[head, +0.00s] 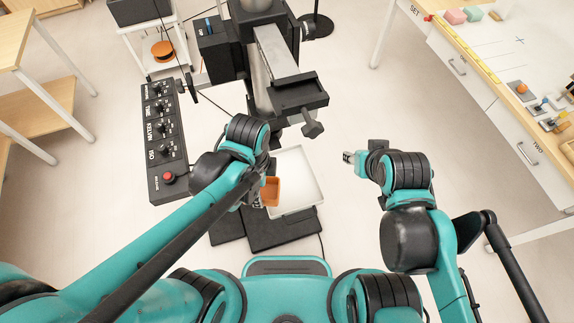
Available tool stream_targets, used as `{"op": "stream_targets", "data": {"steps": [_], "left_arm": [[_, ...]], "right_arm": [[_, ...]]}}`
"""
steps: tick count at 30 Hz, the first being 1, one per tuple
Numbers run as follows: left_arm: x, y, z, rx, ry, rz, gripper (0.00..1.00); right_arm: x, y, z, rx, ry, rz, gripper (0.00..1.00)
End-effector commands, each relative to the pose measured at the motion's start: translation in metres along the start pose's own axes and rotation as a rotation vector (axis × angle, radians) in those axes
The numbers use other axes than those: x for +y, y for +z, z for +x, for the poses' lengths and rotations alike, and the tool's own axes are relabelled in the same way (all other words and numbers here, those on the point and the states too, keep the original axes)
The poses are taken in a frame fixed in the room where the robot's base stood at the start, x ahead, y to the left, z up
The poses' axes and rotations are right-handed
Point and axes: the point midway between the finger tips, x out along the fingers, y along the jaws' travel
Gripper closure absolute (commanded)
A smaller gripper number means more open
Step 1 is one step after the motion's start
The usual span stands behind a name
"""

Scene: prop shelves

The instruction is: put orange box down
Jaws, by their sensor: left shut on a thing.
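The orange box (271,191) is in the middle of the head view, at the left side of a white tray (304,184). My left gripper (260,197) is shut on the orange box. My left arm's wrist covers part of the gripper and the box's left side. I cannot tell whether the box touches the tray or is held above it. My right gripper (349,157) is to the right of the tray and apart from it. Its fingers are too small to read.
A black stand (280,235) is under the tray, with a black machine (268,50) behind it. A control panel (162,140) with knobs and a red button lies to the left. A white desk (500,50) with small items stands at the right. Open floor lies between.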

Motion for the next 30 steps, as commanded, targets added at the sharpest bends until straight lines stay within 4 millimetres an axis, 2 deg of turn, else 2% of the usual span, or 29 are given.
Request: {"op": "stream_targets", "data": {"steps": [5, 12, 18, 23, 30], "left_arm": [[-0.020, -0.013, 0.017, 0.000, 0.000, 0.003, 0.70], [-0.066, -0.043, 0.049, 0.000, 0.000, 0.001, 0.70], [-0.092, -0.060, 0.067, 0.000, 0.000, 0.000, 0.70], [-0.097, -0.064, 0.073, 0.000, 0.000, 0.000, 0.70], [-0.097, -0.064, 0.107, 0.000, 0.000, -0.001, 0.70]], "right_arm": [[0.000, 0.006, 0.008, 0.000, 0.000, 0.000, 0.60], [0.000, 0.015, 0.021, 0.000, 0.000, 0.000, 0.60], [0.000, 0.018, 0.026, 0.000, 0.000, 0.000, 0.60], [0.000, 0.019, 0.027, 0.000, 0.000, 0.000, 0.60], [0.000, 0.026, 0.036, 0.000, 0.000, 0.000, 0.60]]}}
